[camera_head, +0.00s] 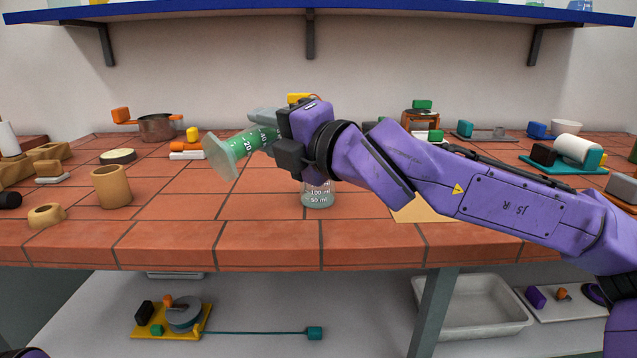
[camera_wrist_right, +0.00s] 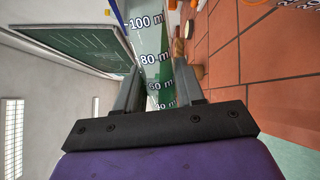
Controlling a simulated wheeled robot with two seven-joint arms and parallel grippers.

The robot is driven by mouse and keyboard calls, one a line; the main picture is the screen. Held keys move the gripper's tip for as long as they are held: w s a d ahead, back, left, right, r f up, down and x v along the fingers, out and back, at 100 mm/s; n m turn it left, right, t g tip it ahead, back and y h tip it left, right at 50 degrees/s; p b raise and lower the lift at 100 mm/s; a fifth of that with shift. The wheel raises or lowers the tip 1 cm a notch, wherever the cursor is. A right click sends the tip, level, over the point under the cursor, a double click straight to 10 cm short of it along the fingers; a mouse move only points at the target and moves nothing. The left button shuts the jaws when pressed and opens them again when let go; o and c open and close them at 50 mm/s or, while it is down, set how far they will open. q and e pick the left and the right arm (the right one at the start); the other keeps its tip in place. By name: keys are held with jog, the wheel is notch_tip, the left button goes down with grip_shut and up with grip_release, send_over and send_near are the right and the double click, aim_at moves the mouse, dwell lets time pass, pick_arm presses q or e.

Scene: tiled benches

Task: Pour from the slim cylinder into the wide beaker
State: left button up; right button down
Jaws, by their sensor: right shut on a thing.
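My right gripper (camera_head: 276,130) is shut on the slim cylinder (camera_head: 238,149), which has green marks or contents and a hexagonal foot. The cylinder is tilted over in the air, its foot toward the lower left and its upper end hidden behind the gripper. Its scale also shows between the fingers in the right wrist view (camera_wrist_right: 152,60). The wide beaker (camera_head: 318,194), clear with white volume marks, stands on the tiled bench below my right wrist. Its upper part is hidden by my arm. I cannot tell whether liquid is leaving the cylinder. My left gripper is not in view.
A tan cup (camera_head: 112,186) and wooden blocks stand at the left of the bench. A pot (camera_head: 159,127) is at the back left. A tan sheet (camera_head: 420,210) lies right of the beaker. The front tiles left of the beaker are clear.

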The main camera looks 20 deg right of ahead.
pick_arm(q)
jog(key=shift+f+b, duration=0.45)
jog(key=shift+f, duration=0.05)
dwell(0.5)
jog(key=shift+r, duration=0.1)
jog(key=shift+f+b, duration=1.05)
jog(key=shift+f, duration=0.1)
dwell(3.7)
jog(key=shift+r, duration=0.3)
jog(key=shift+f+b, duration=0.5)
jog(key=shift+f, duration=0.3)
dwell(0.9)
